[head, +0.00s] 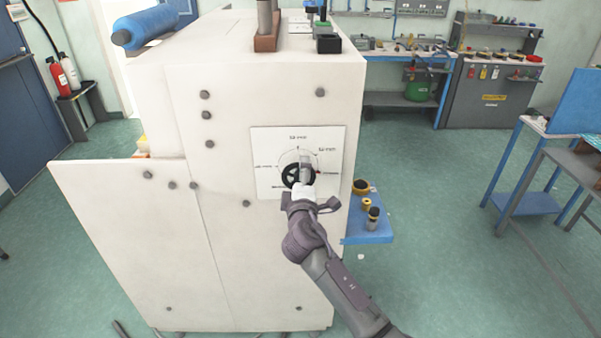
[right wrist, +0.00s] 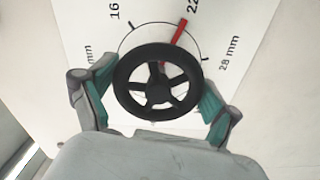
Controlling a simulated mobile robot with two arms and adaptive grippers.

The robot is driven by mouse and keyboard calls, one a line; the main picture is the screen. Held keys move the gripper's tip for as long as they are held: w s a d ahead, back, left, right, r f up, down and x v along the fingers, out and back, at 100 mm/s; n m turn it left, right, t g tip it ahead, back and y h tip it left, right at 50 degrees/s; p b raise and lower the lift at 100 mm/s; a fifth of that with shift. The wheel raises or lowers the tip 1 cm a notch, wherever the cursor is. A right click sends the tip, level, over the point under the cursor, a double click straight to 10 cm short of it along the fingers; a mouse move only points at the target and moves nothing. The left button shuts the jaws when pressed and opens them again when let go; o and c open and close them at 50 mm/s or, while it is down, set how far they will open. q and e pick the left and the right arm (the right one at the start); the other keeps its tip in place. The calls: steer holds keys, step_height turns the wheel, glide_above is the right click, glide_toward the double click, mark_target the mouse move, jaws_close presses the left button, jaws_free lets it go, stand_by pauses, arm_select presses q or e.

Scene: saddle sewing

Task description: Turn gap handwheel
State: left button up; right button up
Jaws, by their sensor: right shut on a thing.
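The gap handwheel (head: 289,175) is a black spoked wheel on a white dial plate (head: 265,145), on the face of a large white machine (head: 180,240). In the right wrist view the handwheel (right wrist: 120,80) fills the middle, with labels 16, 22 and 28 mm around it. A red pointer (right wrist: 181,30) sticks out past the rim close to the 22 label. My right gripper (right wrist: 157,88) is shut on the handwheel, one teal-padded finger on each side of its rim. In the head view the right gripper (head: 303,182) covers part of the wheel. My left gripper is out of view.
A blue side shelf (head: 370,232) with small yellow and black parts juts out right of the machine. A blue table (head: 515,202) stands at the right. Green floor between them is open. Grey bolt heads dot the machine face.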

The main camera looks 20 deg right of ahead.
steer(key=n+p, duration=0.1)
steer(key=n, duration=0.1)
steer(key=n+p, duration=0.1)
steer(key=n, duration=0.1)
steer(key=n+p, duration=0.1)
steer(key=n, duration=0.1)
steer(key=shift+r+n, duration=0.3)
steer(key=shift+a+f+n+p, duration=0.1)
steer(key=shift+n+p, duration=1.2)
steer(key=shift+n, duration=0.9)
steer(key=o, duration=0.9)
steer(key=v, duration=1.2)
